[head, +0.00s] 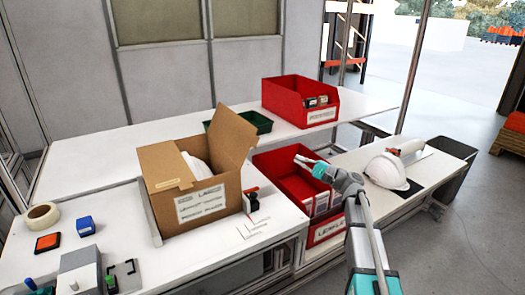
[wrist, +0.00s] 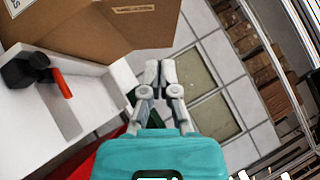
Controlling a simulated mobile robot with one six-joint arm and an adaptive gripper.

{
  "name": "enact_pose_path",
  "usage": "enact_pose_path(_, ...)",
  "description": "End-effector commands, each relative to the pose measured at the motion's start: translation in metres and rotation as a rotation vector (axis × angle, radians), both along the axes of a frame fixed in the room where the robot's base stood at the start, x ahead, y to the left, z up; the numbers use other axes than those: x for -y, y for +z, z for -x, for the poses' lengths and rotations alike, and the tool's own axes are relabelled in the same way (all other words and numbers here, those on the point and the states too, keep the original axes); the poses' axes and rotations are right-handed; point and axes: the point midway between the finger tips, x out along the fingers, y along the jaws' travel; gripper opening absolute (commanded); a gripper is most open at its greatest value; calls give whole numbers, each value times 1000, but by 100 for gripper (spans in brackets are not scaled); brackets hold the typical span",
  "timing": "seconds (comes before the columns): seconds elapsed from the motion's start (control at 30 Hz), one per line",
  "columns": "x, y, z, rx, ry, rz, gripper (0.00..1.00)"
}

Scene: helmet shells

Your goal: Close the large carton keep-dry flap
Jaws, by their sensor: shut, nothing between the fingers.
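The large carton (head: 200,205) is an open brown cardboard box on the white bench, with a white helmet shell (head: 195,168) inside. My gripper (head: 300,159) is shut and empty, in the air to the right of the carton, above the red bin. In the wrist view my gripper (wrist: 153,75) has its fingertips together, and the carton's cardboard (wrist: 95,25) fills the upper left. It is apart from the carton as far as the views show.
Red bins (head: 300,100) stand on the back shelf and beside the bench (head: 278,165). A green tray (head: 250,122) is behind the carton. A black-and-red tool (head: 251,200) is at the carton's right. A white helmet shell (head: 386,170) lies on the right table. Tape (head: 42,215) lies left.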

Motion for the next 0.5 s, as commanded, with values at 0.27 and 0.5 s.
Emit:
enact_pose_path(0.27,0,1,0,0,0,0,0)
enact_pose_path(0.5,-6,4,-2,1,0,1,0)
